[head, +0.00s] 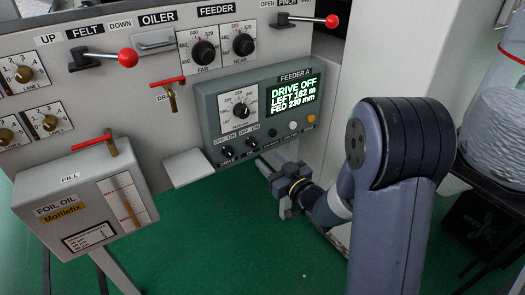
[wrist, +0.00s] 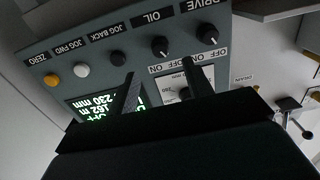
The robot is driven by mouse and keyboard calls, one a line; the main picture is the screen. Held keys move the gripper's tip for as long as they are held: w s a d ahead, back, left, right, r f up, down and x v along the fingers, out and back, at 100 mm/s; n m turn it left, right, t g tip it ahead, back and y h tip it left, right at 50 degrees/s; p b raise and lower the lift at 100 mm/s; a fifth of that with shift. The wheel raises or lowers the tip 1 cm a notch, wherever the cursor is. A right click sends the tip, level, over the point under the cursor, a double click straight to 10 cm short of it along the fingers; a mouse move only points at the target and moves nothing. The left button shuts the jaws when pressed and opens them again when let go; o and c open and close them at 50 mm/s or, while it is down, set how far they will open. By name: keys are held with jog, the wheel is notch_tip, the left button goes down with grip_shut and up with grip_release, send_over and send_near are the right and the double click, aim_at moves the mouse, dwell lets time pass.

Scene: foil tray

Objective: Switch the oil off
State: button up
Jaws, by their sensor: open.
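The oil knob (wrist: 160,45) is a small black rotary knob under the OIL label in the wrist view, where the panel appears upside down. It also shows in the head view (head: 252,143), on the grey FEEDER A panel (head: 207,110), with OFF and ON marked above it. I cannot tell which way its pointer is turned. The drive knob (wrist: 207,33) is beside it. My gripper (head: 272,171) is open and empty, below and in front of the panel in the head view. In the wrist view my fingers (wrist: 161,74) are spread, apart from the oil knob.
A black button (wrist: 117,58), a white button (wrist: 82,69) and an orange button (wrist: 52,81) sit along the same row. The display (head: 293,94) reads DRIVE OFF. A foil oil box (head: 88,195) with a red-handled valve stands at left. A pale shelf (head: 188,167) juts out below the panel.

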aim_at(255, 146)
jog(key=shift+v, duration=1.6)
jog(key=shift+w+a, duration=0.1)
jog(key=shift+w, duration=0.05)
jog(key=b+x, duration=0.1)
jog(key=x, duration=0.9)
jog(key=shift+w+a, duration=0.2)
jog(key=shift+w, duration=0.05)
jog(key=shift+s+d, duration=0.1)
